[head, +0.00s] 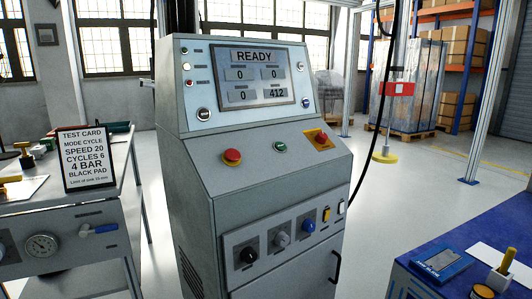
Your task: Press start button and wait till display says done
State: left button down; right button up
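The grey control console stands in the middle of the head view. Its display (261,106) reads READY, with the values 0, 0, 0 and 412 below. A small green button (280,147) sits on the sloped panel under the display; its label is too small to read. A red mushroom button (232,157) is to its left, and a red button on a yellow plate (319,138) is to its right. Neither of my grippers is in view, and nothing touches the console's buttons.
Black, grey and blue knobs (281,239) are on the console's lower front. A test card (88,157) stands on the left bench, reading speed 20, cycles 6, 4 bar, black pad. A blue-topped table (460,236) is at lower right. Open floor lies between it and the console.

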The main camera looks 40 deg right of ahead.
aim_at(279, 145)
jog(key=z, duration=1.25)
